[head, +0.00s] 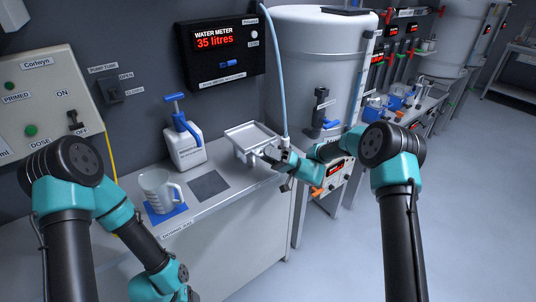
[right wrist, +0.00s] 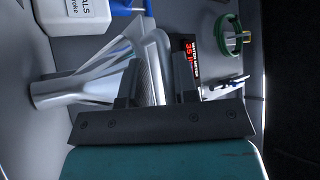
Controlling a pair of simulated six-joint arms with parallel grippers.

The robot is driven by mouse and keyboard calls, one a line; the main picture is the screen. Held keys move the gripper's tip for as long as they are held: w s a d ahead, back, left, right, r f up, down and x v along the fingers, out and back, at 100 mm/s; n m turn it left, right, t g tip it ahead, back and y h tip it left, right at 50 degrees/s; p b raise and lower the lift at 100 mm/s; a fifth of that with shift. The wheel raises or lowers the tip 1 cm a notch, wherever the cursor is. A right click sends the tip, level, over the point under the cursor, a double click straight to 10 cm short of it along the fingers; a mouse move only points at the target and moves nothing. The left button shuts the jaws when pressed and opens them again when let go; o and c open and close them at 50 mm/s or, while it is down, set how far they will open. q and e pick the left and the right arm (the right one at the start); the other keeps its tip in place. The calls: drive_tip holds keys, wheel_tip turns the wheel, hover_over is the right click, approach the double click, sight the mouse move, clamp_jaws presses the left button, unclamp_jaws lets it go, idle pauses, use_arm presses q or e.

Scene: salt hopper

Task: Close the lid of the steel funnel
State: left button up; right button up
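The steel funnel (head: 252,137) is a shiny, square-mouthed piece at the right end of the bench in the head view. In the right wrist view the funnel (right wrist: 85,88) lies sideways in the picture, its spout to the left. A pale rounded metal edge (right wrist: 158,50), perhaps the lid or rim, shows between the fingers. My right gripper (head: 268,153) is at the funnel's near right side. In the wrist view the right gripper's (right wrist: 157,85) fingers are apart on either side of that edge; contact cannot be told. My left gripper is below the frame.
A white jug with a blue pump (head: 186,150) stands behind left of the funnel. A clear measuring jug (head: 158,188) stands on a blue mat, beside a dark square pad (head: 208,185). A large grey tank (head: 318,75) with a pale blue hose (head: 276,60) stands close behind right.

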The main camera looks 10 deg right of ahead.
drive_tip(key=v, duration=1.7)
drive_tip(key=shift+d, duration=0.2)
drive_tip(key=s+a+f+m+g+h, duration=0.2)
drive_tip(key=s+a+f+m+h, duration=0.15)
drive_tip(key=s+f, duration=0.35)
drive_tip(key=s+a+f+m+g+h, duration=0.2)
drive_tip(key=s+a+f+h, duration=0.1)
drive_tip(key=s+f+h, duration=0.4)
drive_tip(key=s+d+f+h, duration=0.3)
drive_tip(key=s+f+h, duration=0.1)
drive_tip(key=s, duration=0.4)
drive_tip(key=s+d+f+t+h, duration=0.1)
drive_tip(key=s+d+f+h, duration=0.2)
drive_tip(key=s, duration=0.6)
drive_tip(key=shift+d+f+h, duration=0.2)
drive_tip(key=shift+f+h, duration=0.95)
drive_tip(key=shift+f, duration=0.35)
